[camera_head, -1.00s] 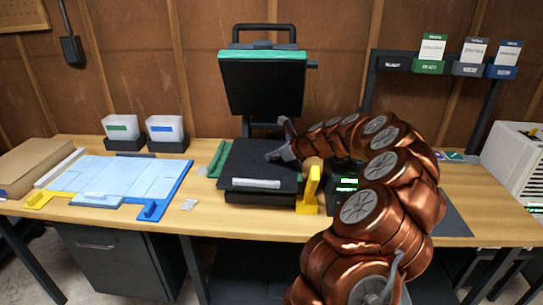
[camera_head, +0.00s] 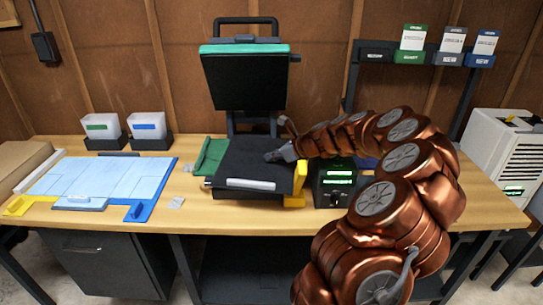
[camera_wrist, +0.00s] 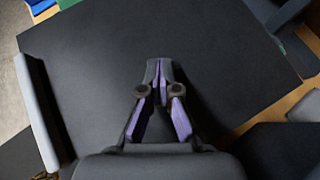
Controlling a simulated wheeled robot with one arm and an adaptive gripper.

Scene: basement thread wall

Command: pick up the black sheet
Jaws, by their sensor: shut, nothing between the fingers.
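The black sheet (camera_head: 240,160) lies flat on the lower bed of the press, under the raised upper plate. In the wrist view the dark flat surface (camera_wrist: 95,60) fills most of the picture beneath my fingers. I cannot clearly tell the sheet from the bed below it. My gripper (camera_head: 268,156) is over the right part of the sheet, reaching in from the right. In the wrist view my gripper (camera_wrist: 158,66) has its fingertips together with nothing between them. Whether the tips touch the sheet cannot be told.
The press's raised plate (camera_head: 245,80) stands behind the sheet. A yellow upright piece (camera_head: 299,185) and a black box with green displays (camera_head: 335,182) stand at its right. A green pad (camera_head: 210,157) lies left. A blue-edged board (camera_head: 105,177) lies farther left.

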